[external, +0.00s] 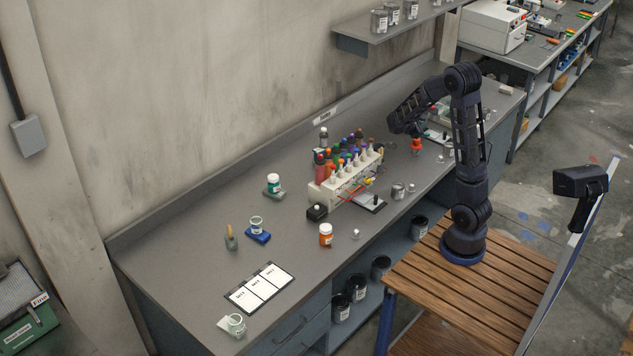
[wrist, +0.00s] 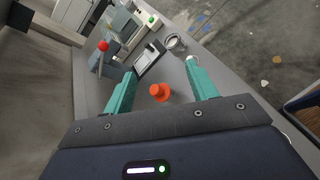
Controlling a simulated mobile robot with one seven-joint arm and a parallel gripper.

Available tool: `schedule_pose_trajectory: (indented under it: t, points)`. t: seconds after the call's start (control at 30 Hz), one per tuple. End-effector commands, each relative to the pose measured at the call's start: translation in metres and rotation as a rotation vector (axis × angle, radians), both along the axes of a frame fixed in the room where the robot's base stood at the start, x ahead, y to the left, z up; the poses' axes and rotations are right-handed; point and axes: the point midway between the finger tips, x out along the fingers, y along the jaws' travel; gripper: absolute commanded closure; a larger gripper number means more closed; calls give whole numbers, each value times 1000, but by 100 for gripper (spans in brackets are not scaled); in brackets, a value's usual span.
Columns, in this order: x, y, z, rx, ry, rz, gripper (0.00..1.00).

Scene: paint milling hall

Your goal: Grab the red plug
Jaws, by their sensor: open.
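The red plug (wrist: 160,91), an orange-red stepped piece, shows in the wrist view between my gripper's two teal fingers (wrist: 161,67). Neither finger appears to touch it. In the external view the plug (external: 416,147) stands on the grey bench just below my gripper (external: 413,131), whose fingers are mostly hidden by the arm. My gripper is open and empty, pointing down at the plug. How high the fingertips are above the bench I cannot tell.
A red ball-topped lever (wrist: 103,46) and a small device with a dark panel (wrist: 150,58) are beyond the left finger. A metal ring-like cup (wrist: 175,42) is near the bench edge. A white rack of coloured bottles (external: 345,182) stands left of the plug.

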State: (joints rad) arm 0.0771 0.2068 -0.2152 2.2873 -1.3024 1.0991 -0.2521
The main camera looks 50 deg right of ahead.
Motion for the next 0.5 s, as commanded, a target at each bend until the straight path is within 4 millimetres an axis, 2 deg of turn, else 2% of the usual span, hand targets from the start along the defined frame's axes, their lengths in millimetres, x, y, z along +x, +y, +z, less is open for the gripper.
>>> schedule_pose_trajectory:
  t: [0.3, 0.5]
  points:
    - [46, -53, -48, -165, 278, 176, 43]
    - [70, -76, -76, -245, 423, 278, 43]
